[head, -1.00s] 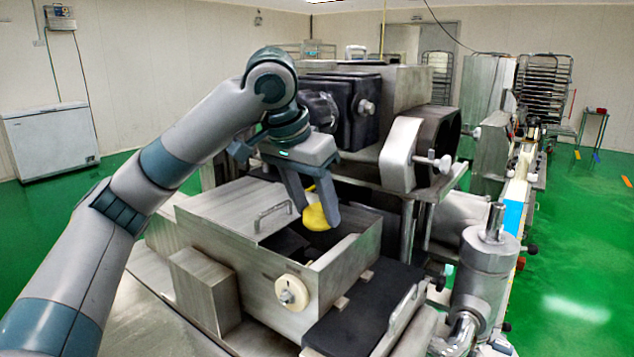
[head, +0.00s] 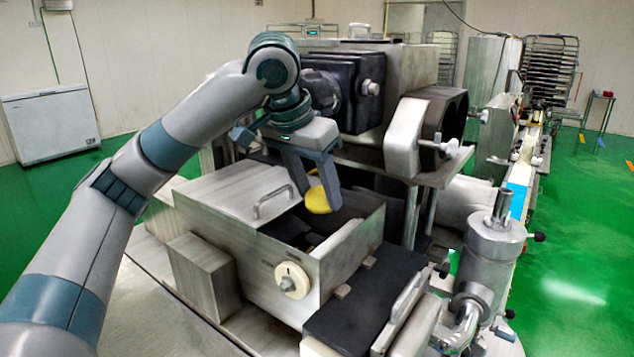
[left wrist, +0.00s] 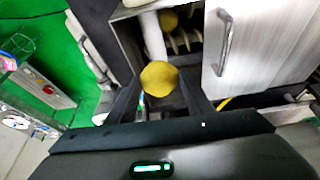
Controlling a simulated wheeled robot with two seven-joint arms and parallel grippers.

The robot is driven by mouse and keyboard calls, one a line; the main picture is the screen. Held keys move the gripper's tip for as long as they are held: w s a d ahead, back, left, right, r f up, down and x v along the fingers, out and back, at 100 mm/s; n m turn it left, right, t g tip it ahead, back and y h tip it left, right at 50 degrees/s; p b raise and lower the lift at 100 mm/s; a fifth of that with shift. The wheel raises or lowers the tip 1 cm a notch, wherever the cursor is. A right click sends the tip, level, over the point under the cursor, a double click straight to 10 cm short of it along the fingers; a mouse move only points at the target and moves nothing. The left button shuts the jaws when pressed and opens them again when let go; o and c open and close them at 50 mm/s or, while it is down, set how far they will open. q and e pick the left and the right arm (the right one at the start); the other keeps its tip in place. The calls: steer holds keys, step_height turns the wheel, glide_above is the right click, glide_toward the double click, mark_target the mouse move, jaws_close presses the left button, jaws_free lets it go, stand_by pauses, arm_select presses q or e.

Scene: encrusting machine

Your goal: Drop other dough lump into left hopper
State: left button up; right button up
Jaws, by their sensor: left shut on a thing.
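My left gripper (head: 314,196) points down over the open part of the steel left hopper (head: 336,272) and is shut on a yellow dough lump (head: 319,200). The held lump hangs between the fingers at about the level of the hopper's rim. In the left wrist view the held dough lump (left wrist: 159,78) sits between the fingertips. Another yellow dough lump (left wrist: 168,20) lies inside the hopper beside a ridged metal screw. The hopper's interior is dark and partly hidden in the head view. My right gripper is out of view.
A steel lid with a handle (head: 272,201) covers the hopper's left part. The machine's dark block (head: 345,90) stands close behind my gripper. A steel cylinder (head: 487,262) stands at right. A white chest freezer (head: 52,122) is far left.

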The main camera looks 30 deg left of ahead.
mark_target(317, 211)
arm_select(q)
step_height(317, 211, down, 3)
steer(key=shift+r, duration=0.2)
steer(key=shift+f, duration=0.95)
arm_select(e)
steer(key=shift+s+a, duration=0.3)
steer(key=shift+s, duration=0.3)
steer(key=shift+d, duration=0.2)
arm_select(q)
steer(key=o, duration=1.2)
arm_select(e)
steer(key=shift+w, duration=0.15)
